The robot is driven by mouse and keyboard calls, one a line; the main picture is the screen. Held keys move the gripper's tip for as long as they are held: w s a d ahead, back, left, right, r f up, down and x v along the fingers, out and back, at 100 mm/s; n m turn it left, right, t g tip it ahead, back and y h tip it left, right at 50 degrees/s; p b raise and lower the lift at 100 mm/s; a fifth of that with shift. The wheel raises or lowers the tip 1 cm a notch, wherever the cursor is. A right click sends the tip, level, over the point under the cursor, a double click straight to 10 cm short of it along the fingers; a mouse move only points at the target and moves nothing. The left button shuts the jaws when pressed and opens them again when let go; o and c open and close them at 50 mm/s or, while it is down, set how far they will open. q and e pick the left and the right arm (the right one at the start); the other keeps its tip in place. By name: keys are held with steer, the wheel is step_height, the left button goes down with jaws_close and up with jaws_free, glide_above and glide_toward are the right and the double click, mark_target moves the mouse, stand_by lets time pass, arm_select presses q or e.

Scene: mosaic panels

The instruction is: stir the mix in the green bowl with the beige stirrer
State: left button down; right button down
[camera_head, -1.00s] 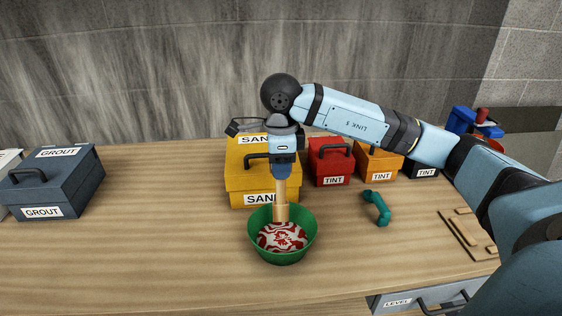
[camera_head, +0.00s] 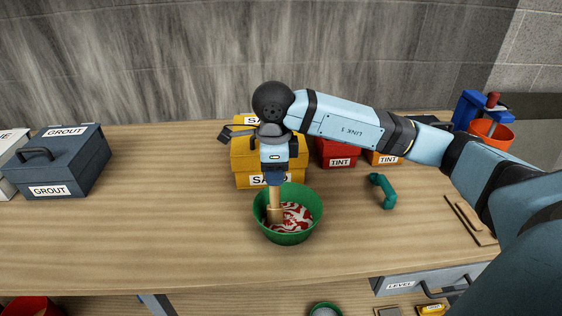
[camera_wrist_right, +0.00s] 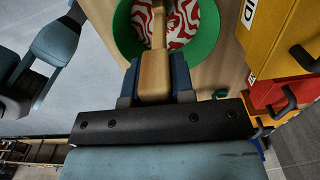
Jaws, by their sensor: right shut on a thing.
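The green bowl (camera_head: 288,236) stands on the wooden bench and holds a mix (camera_head: 296,217) swirled red and white. My right gripper (camera_head: 274,181) is above the bowl's left back part, shut on the upper part of the beige stirrer (camera_head: 274,200). The stirrer points down into the bowl, with its lower end at the left side of the mix. In the right wrist view the stirrer's handle (camera_wrist_right: 154,75) sits between the fingers, and the bowl (camera_wrist_right: 205,45) shows beyond it.
Yellow sand boxes (camera_head: 242,165) stand close behind the bowl. A red tint box (camera_head: 337,153) and an orange one (camera_head: 383,158) stand to their right. A teal handle-shaped piece (camera_head: 382,190) lies right of the bowl. A grout box (camera_head: 62,163) is at left; bench between is clear.

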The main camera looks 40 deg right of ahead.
steer(key=shift+s+d+f, duration=0.1)
steer(key=shift+s+d, duration=0.15)
steer(key=shift+s, duration=0.2)
steer(key=shift+s+d+f+b, duration=0.1)
steer(key=shift+d+b, duration=0.5)
steer(key=shift+b, duration=0.2)
steer(key=shift+s+d+f+b, duration=0.1)
steer(key=shift+d+b, duration=0.45)
steer(key=shift+b, duration=0.25)
steer(key=shift+f+b, duration=0.25)
steer(key=shift+b, duration=0.05)
stand_by(0.7)
stand_by(0.5)
